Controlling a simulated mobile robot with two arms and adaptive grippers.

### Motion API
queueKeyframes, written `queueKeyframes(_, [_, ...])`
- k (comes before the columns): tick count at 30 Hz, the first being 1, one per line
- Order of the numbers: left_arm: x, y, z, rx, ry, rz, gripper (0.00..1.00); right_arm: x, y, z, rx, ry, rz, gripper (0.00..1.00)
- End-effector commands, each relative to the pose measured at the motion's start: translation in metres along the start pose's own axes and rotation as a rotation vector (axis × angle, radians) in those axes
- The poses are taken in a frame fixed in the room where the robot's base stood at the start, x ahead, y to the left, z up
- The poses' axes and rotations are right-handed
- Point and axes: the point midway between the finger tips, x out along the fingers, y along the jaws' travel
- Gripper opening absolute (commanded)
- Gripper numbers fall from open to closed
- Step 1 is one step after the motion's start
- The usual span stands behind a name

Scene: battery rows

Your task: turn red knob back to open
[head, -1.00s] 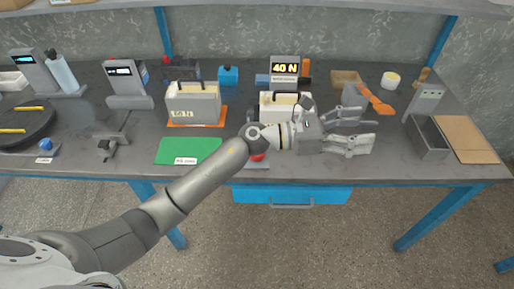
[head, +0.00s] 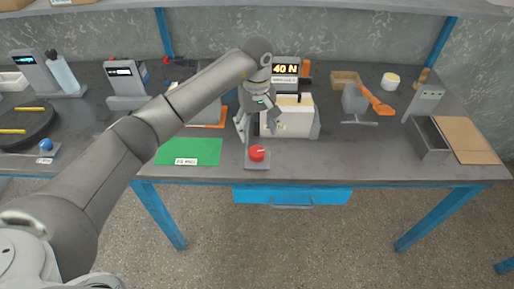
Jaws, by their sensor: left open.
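The red knob (head: 257,153) sits on a small grey base plate at the front edge of the bench, with a pale mark on its top. My left gripper (head: 257,138) reaches in from the left and points down, just behind and above the knob. Its fingers are spread open, apart from the knob, and hold nothing that I can see. A cream box (head: 294,118) stands right beside the fingers. My right gripper does not show.
A display reading 40 N (head: 286,68) stands behind the cream box. A green mat (head: 188,151) lies left of the knob. A grey open bin (head: 430,138) and a brown board (head: 465,139) are at the right.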

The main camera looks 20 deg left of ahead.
Motion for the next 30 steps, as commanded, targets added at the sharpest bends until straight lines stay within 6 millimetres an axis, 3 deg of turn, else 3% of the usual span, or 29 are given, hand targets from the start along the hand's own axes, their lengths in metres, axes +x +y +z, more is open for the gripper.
queueKeyframes(9, [0.059,0.001,0.003,-0.001,-0.007,0.001,0.67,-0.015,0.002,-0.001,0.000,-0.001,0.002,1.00])
queueKeyframes(15, [0.085,0.001,0.002,-0.001,-0.005,0.003,0.67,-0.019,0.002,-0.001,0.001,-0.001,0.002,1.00])
queueKeyframes(27, [0.094,0.001,0.001,0.000,-0.002,0.004,0.67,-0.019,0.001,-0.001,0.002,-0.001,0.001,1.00])
queueKeyframes(30, [0.093,0.001,0.001,0.000,-0.002,0.004,0.54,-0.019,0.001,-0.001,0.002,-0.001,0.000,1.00])
